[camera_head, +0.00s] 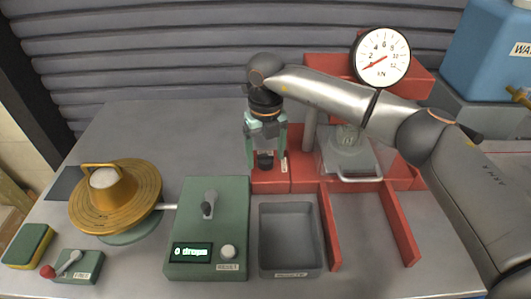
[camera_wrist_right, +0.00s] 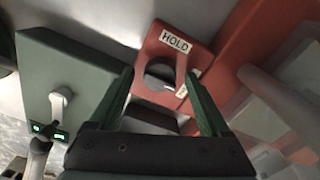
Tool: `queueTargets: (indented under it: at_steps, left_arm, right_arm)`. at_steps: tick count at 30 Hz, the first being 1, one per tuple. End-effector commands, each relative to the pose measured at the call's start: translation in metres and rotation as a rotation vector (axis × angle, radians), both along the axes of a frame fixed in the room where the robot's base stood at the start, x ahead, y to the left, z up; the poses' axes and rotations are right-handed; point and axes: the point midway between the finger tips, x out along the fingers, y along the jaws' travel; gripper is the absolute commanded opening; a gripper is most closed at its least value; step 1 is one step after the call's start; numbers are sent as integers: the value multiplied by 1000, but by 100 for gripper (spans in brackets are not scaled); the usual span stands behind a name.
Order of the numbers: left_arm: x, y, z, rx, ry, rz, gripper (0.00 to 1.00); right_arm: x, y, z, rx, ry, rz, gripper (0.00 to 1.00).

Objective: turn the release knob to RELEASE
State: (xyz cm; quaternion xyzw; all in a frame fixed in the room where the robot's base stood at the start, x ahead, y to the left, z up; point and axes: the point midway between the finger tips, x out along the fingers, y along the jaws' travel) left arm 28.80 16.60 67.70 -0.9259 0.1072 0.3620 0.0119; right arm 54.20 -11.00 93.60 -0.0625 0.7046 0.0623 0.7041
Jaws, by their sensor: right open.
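The release knob (camera_wrist_right: 160,74) is a dark round knob on a red block (camera_wrist_right: 152,48). A white HOLD label (camera_wrist_right: 175,40) is beside it in the wrist view. A second small label (camera_wrist_right: 182,91) is partly hidden by a finger and I cannot read it. A pale mark shows at the knob's lower right edge; I cannot tell its exact setting. My right gripper (camera_head: 266,163) points down over the knob, open, its green fingers on either side; they also show in the wrist view (camera_wrist_right: 162,92). I cannot tell whether they touch the knob. My left gripper is not in view.
A green counter box (camera_head: 190,222) reading "0 drops" and a grey tray (camera_head: 290,274) stand in front. Red rails (camera_head: 400,225) run forward at the right. A dial gauge (camera_head: 383,58) stands behind my right arm. A brass flow table (camera_head: 135,205) is at the left.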

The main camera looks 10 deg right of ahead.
Motion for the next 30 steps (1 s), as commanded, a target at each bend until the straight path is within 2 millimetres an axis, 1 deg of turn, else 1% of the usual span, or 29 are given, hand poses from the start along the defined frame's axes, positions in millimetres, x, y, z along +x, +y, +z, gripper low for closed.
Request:
queueTargets:
  at_steps: [5,12,15,18,21,24,30]
  left_arm:
    - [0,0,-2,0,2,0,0]
    - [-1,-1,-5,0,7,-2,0]
    - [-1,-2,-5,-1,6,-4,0]
    - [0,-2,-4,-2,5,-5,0]
    - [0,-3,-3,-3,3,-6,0]
    - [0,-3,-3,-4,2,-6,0]
    - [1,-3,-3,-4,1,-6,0]
  right_arm:
    - [1,0,21,1,-5,1,81]
    - [1,1,74,1,-6,0,81]
    - [1,1,94,1,-5,0,81]
    - [1,0,109,1,-4,-2,81]
    - [0,0,119,1,-2,-1,81]
    - [0,0,124,1,-2,0,81]
    - [0,0,125,1,-1,0,81]
